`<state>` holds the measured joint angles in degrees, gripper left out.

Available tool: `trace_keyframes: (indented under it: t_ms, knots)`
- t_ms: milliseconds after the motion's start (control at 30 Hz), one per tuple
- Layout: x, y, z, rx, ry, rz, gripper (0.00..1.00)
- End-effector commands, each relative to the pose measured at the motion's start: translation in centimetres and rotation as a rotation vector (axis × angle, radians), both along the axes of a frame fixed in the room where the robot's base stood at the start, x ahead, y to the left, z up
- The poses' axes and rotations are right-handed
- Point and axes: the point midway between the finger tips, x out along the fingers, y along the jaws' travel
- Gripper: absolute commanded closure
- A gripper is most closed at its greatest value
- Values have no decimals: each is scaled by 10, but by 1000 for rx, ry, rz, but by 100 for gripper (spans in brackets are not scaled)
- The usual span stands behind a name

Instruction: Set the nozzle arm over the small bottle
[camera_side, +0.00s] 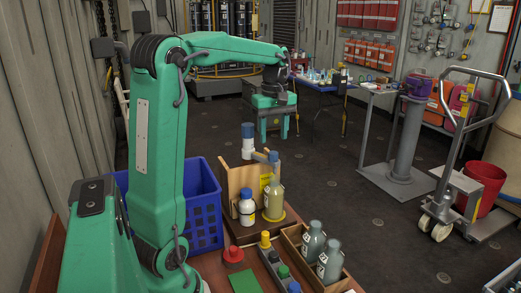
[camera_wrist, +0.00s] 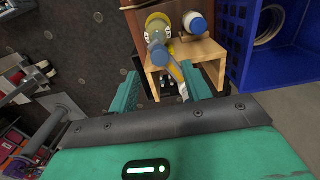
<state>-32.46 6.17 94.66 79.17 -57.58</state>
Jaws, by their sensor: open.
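My gripper (camera_side: 274,134) is open and empty, raised above and beyond the post in the side view. In the wrist view my gripper (camera_wrist: 162,92) has its fingers apart, with the grey-blue post top (camera_wrist: 160,54) ahead between them.
A blue crate (camera_side: 203,215) stands left of the stand. In front are a wooden box (camera_side: 296,240) with two grey bottles, a red knob (camera_side: 233,255) and several small capped items. Open floor (camera_side: 350,235) lies to the right, with a hand trolley (camera_side: 455,150) beyond.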

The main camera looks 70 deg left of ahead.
Motion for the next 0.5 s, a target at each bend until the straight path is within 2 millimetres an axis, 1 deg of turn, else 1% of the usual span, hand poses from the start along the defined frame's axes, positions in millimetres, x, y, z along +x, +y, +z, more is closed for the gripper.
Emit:
trace_keyframes:
  t_ms: [100, 300, 500]
  knots:
    - [0, 0, -16, -2, 3, -1, 51]
    - [0, -1, -40, -2, 3, -1, 51]
    - [0, -1, -54, -1, 1, -1, 51]
